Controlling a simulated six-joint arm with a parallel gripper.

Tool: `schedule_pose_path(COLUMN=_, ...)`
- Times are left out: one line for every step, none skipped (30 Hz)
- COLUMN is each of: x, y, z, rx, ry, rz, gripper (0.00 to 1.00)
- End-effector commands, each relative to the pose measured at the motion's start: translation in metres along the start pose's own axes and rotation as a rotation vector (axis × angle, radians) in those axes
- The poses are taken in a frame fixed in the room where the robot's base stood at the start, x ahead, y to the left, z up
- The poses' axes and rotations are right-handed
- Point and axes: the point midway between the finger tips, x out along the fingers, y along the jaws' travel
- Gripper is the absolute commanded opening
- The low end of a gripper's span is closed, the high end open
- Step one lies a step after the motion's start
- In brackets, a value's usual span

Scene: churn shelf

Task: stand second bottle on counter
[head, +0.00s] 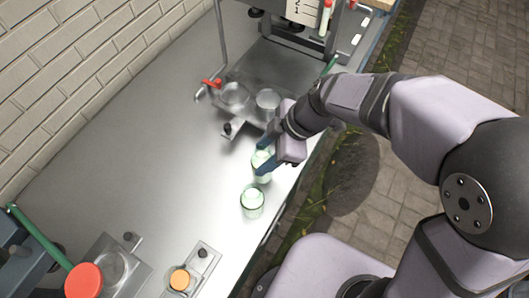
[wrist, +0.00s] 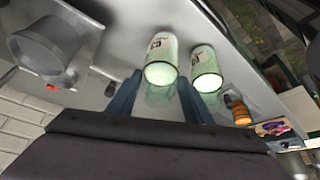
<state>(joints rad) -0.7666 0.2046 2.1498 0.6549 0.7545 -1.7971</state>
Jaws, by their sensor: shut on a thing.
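Two clear green glass bottles with white in them show on the metal counter (head: 150,130). My gripper (head: 264,158) is shut on the bottle (head: 261,168) farther from the camera, and its blue fingers are on either side of it. In the wrist view this held bottle (wrist: 161,52) is between my fingers (wrist: 158,98). It looks upright; I cannot tell whether its base touches the counter. The other bottle (head: 252,201) stands free and upright, close in front of the held one. It shows at right in the wrist view (wrist: 206,66), just outside the right finger.
A metal fixture with two round cups (head: 235,95) and a red handle (head: 211,84) is behind my gripper. A red-capped item (head: 83,281) and an orange-topped jar (head: 180,280) sit at the front left. The counter's left middle is clear; a brick wall (head: 60,70) borders it.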

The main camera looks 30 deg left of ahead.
Motion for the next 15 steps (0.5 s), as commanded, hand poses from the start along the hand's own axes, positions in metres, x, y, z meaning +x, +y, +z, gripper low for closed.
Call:
schedule_pose_path(x=-0.0002, y=0.0005, z=-0.0004, rx=0.000, ry=0.001, rz=0.001, gripper=0.23)
schedule_pose_path(x=0.0001, y=0.0004, z=-0.0002, rx=0.000, ry=0.001, rz=0.001, gripper=0.23)
schedule_pose_path(x=0.0006, y=0.0004, z=0.0000, rx=0.000, ry=0.001, rz=0.001, gripper=0.23)
schedule_pose_path(x=0.0011, y=0.0004, z=0.0003, rx=0.000, ry=0.001, rz=0.001, gripper=0.23)
schedule_pose_path(x=0.0017, y=0.0004, z=0.0005, rx=0.000, ry=0.001, rz=0.001, gripper=0.23)
schedule_pose_path(x=0.0026, y=0.0003, z=0.0009, rx=0.000, ry=0.001, rz=0.001, gripper=0.23)
schedule_pose_path(x=0.0033, y=0.0003, z=0.0013, rx=0.000, ry=0.001, rz=0.001, gripper=0.23)
schedule_pose_path(x=0.0041, y=0.0002, z=0.0016, rx=0.000, ry=0.001, rz=0.001, gripper=0.23)
schedule_pose_path(x=0.0051, y=0.0002, z=0.0021, rx=0.000, ry=0.001, rz=0.001, gripper=0.23)
schedule_pose_path(x=0.0058, y=0.0001, z=0.0024, rx=0.000, ry=0.001, rz=0.001, gripper=0.23)
schedule_pose_path(x=0.0065, y=0.0001, z=0.0028, rx=0.000, ry=0.001, rz=0.001, gripper=0.23)
schedule_pose_path(x=0.0073, y=0.0001, z=0.0032, rx=0.000, ry=0.001, rz=0.001, gripper=0.23)
schedule_pose_path(x=0.0078, y=0.0000, z=0.0034, rx=0.000, ry=0.001, rz=0.001, gripper=0.23)
schedule_pose_path(x=0.0082, y=0.0000, z=0.0036, rx=0.000, ry=0.001, rz=0.001, gripper=0.23)
schedule_pose_path(x=0.0084, y=0.0000, z=0.0037, rx=0.000, ry=0.001, rz=0.001, gripper=0.23)
